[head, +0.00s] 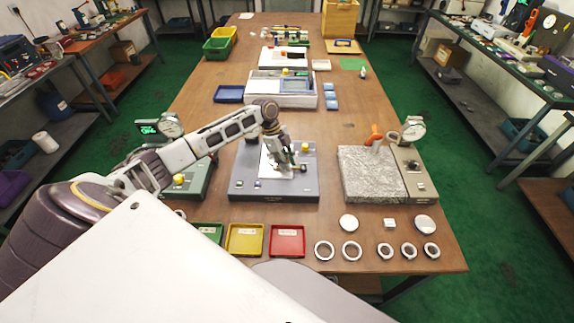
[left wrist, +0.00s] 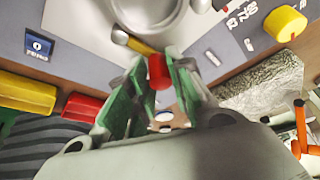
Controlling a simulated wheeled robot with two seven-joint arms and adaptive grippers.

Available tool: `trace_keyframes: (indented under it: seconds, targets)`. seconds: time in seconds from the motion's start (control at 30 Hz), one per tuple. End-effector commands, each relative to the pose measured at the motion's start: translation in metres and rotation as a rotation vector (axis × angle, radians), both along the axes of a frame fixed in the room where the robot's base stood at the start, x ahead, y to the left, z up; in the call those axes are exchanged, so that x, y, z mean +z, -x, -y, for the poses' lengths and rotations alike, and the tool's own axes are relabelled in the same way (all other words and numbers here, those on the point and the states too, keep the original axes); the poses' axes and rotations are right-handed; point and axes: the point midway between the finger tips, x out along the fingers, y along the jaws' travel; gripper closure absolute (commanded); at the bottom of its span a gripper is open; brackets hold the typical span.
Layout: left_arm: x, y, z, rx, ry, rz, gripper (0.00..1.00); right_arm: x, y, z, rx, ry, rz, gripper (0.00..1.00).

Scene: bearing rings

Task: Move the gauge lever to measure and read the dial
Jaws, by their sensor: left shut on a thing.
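My left gripper (head: 290,168) is over the grey instrument panel (head: 245,187) in the middle of the table. In the left wrist view its green-padded fingers (left wrist: 157,85) are shut on the red knob (left wrist: 157,68) of a lever. The lever's brass-coloured rod (left wrist: 138,43) runs from the knob towards a round metal part (left wrist: 150,12). The panel has a yellow knob (left wrist: 285,23). A dial gauge (head: 412,130) stands at the granite plate on the right, and another dial (head: 170,125) stands on the left. Neither dial can be read here. My right gripper is not in view.
Yellow (head: 245,240) and red (head: 287,240) trays lie in front of the panel. Several bearing rings (head: 352,249) lie at the front right. A white-grey case (head: 283,97) stands behind the panel.

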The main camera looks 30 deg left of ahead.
Motion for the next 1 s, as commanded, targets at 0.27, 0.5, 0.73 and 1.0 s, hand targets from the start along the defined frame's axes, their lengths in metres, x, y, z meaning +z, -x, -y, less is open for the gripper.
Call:
trace_keyframes:
  seconds: [0.27, 0.5, 0.73, 1.0]
  targets:
    - [-0.0026, -0.0033, -0.0021, -0.096, 0.002, -0.005, 1.00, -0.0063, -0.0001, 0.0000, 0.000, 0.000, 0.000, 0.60]
    - [-0.0015, -0.0042, -0.0039, -0.100, -0.001, -0.003, 1.00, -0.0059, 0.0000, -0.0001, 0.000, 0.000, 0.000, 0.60]
    - [-0.0009, -0.0049, -0.0047, -0.097, -0.002, -0.001, 0.60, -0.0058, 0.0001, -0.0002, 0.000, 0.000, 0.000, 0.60]
    - [-0.0007, -0.0047, -0.0037, -0.097, 0.000, -0.001, 0.60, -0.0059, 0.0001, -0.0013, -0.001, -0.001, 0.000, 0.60]
